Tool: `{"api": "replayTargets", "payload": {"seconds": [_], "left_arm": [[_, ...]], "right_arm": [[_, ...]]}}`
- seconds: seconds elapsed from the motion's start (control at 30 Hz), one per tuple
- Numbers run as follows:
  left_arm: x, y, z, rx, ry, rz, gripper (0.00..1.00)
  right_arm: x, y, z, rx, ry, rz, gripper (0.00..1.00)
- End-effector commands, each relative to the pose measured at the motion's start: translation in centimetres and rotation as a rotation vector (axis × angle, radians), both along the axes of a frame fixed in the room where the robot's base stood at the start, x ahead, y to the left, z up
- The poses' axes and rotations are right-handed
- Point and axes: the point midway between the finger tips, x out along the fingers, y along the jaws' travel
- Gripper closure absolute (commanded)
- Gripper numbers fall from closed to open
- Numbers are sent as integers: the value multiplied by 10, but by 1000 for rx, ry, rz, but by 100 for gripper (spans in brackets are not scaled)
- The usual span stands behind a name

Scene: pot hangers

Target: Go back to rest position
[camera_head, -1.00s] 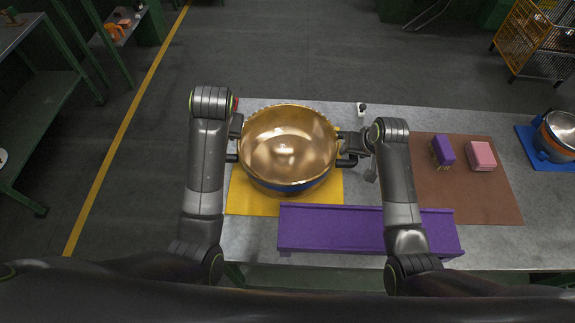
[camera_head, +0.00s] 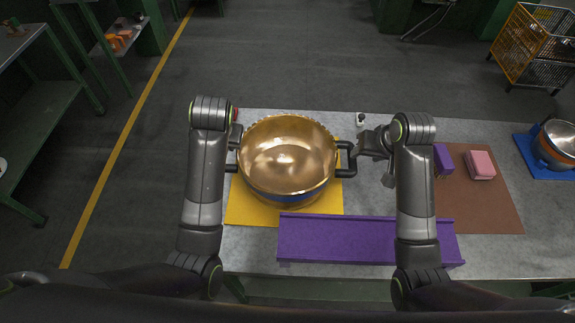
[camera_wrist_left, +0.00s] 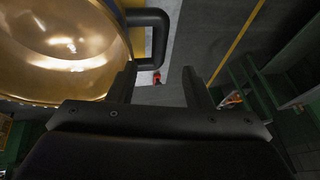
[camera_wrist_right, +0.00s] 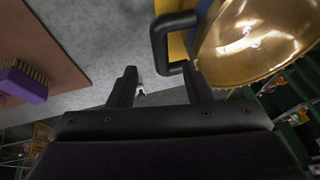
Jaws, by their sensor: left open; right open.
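A shiny gold pot (camera_head: 287,158) with a blue band stands upright on a yellow mat (camera_head: 247,208) on the grey table. It has a dark handle on each side. My left gripper (camera_head: 237,132) is open at the pot's left side. In the left wrist view the left handle (camera_wrist_left: 150,17) is beside one fingertip of the open jaws (camera_wrist_left: 158,82). My right gripper (camera_head: 362,144) is open and just right of the right handle (camera_head: 346,157). In the right wrist view that handle (camera_wrist_right: 160,40) lies outside the open jaws (camera_wrist_right: 160,82), near one finger.
A long purple tray-like block (camera_head: 345,239) lies along the table's front. A brown mat (camera_head: 480,212) at right holds a purple brush (camera_head: 443,158) and a pink block (camera_head: 480,165). Another pot (camera_head: 557,145) stands on a blue mat (camera_head: 530,158) at far right.

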Motion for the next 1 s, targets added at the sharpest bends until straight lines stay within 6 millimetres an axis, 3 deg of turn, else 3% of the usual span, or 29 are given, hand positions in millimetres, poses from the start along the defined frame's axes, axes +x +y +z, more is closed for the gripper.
{"api": "replayTargets", "payload": {"seconds": [0.27, 0.37, 0.47, 0.7, 0.9, 1.0], "left_arm": [[-2, 1, -2, 0, 2, 1, 55], [-13, 10, -12, -4, 6, 12, 55], [-38, 26, -30, -13, 13, 31, 55], [-132, 72, -70, -33, 27, 75, 55], [-210, 96, -80, -40, 36, 90, 55], [-239, 101, -79, -44, 41, 90, 55]], "right_arm": [[-2, -1, -2, -1, 0, -2, 55], [-13, -9, -11, -12, 5, -10, 55], [-39, -25, -26, -33, 9, -27, 55], [-132, -74, -60, -127, 26, -68, 55], [-210, -105, -66, -213, 42, -82, 55], [-239, -115, -64, -248, 49, -83, 55]]}}
